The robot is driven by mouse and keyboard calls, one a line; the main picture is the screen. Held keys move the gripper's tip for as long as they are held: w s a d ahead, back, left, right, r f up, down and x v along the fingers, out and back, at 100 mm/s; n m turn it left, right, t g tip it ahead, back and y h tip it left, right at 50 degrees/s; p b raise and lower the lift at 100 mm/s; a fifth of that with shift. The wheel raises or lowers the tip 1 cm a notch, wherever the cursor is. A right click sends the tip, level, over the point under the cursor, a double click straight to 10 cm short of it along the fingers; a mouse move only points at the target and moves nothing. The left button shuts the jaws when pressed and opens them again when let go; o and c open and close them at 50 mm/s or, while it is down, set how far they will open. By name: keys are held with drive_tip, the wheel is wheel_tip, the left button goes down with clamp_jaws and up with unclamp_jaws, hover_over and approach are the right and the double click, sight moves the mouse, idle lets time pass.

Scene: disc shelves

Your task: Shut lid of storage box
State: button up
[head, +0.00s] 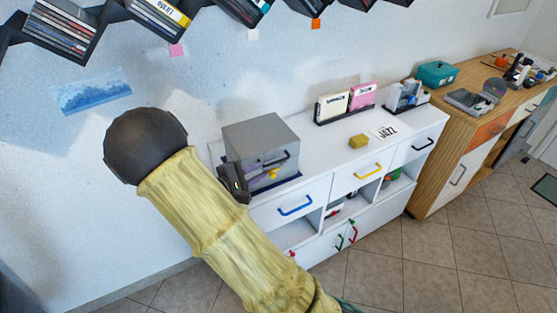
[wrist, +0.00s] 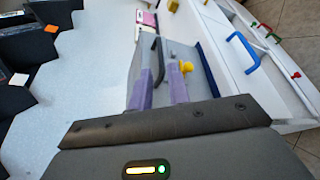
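The grey storage box (head: 262,133) stands on the left end of the white cabinet. It has a black bar handle (head: 281,159), which also shows in the wrist view (wrist: 156,44). I cannot tell how far its lid is open. My gripper (head: 257,168) is at the box's front left, with its purple fingers in front of or just inside the front.
On the white cabinet top (head: 330,146) are a yellow block (head: 358,142), a jazz card (head: 385,132) and disc cases (head: 332,106). Drawers with a blue handle (head: 295,207) and a yellow handle (head: 369,173) are below. Disc shelves (head: 58,28) hang above.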

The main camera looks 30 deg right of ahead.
sight(275, 163)
drive_tip(key=p+x, duration=0.1)
drive_tip(key=x, duration=0.8)
drive_tip(key=shift+d+f, duration=0.15)
drive_tip(key=shift+d, duration=0.05)
drive_tip(key=shift+c, duration=0.2)
clamp_jaws()
